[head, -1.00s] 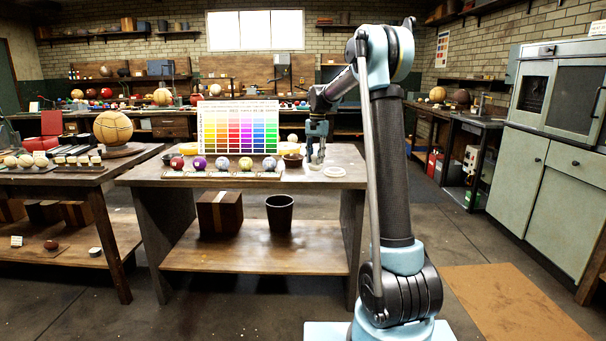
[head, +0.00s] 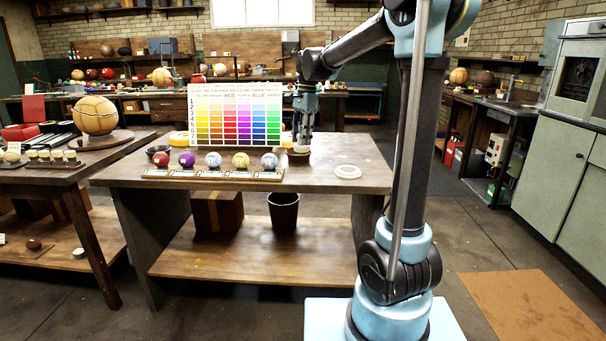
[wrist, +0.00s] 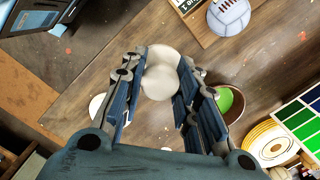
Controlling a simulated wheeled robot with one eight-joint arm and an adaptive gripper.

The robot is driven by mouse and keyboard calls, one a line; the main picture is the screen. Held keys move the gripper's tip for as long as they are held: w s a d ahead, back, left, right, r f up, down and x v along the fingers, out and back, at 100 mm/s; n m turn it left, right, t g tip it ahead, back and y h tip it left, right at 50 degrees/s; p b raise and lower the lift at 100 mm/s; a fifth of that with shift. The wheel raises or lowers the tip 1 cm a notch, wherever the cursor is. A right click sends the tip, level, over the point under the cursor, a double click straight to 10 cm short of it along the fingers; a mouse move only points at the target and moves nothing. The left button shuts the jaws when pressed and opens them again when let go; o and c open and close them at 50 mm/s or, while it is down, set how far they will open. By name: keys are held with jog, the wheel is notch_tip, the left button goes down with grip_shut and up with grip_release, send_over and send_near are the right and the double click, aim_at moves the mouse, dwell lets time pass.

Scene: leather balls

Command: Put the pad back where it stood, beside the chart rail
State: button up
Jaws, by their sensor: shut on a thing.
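My gripper (head: 303,146) is above the right rear part of the middle table (head: 330,186), to the right of the colour chart (head: 237,125). In the wrist view my gripper (wrist: 156,92) is shut on a rounded cream-white pad (wrist: 160,72), held between the fingertips. The pad is hardly readable in the head view, and I cannot tell whether it touches the table. The chart rail (head: 213,174) runs along the table's front edge below the chart, with several coloured balls on it.
The right end of the tabletop is mostly bare.

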aim_at(302, 148)
jog(key=shift+f, duration=0.1)
jog(key=f, duration=0.4)
jog(key=shift+w+d+f, duration=0.1)
jog(key=shift+w+f, duration=0.15)
jog(key=shift+f, duration=0.05)
jog(key=shift+s+f, duration=0.1)
jog(key=shift+f, duration=2.45)
jog(key=o, duration=0.9)
jog(key=shift+f, duration=0.1)
jog(key=shift+o, duration=0.2)
